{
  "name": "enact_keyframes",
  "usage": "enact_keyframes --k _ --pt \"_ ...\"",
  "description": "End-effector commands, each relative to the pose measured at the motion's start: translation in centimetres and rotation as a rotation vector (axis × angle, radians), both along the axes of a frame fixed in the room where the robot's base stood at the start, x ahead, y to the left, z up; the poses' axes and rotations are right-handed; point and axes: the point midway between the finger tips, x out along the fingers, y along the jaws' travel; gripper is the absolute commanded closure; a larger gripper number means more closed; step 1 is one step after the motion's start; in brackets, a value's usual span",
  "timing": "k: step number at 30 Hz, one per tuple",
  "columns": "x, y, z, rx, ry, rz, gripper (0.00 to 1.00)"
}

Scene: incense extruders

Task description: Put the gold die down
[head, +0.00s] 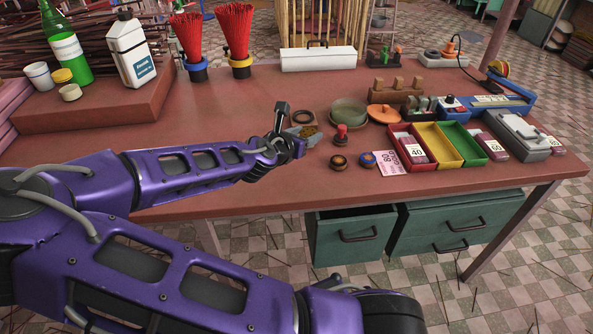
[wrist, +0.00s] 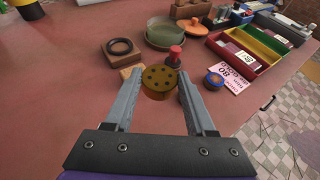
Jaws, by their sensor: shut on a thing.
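The gold die (wrist: 160,82) is a round disc with several dark holes in its face. It sits between the two fingertips of my gripper (wrist: 159,92) in the wrist view. In the head view the gold die (head: 309,131) shows at the end of my arm, partly covered by my gripper (head: 298,134). I cannot tell how high the die is above the table. A wooden block (wrist: 130,72) shows just behind my left finger in the wrist view.
A pink card (head: 390,167) and a red-yellow-green tray (head: 437,160) lie right.

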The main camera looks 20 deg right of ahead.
Motion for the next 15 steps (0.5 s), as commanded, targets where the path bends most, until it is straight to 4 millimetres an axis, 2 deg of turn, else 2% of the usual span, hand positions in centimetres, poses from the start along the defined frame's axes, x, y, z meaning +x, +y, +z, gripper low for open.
enact_keyframes --k 9,15 --pt "-0.2 -0.3 -5.3 -0.001 0.002 -0.008 1.00" --pt "-0.2 -0.2 -6.8 0.000 0.000 -0.006 1.00"
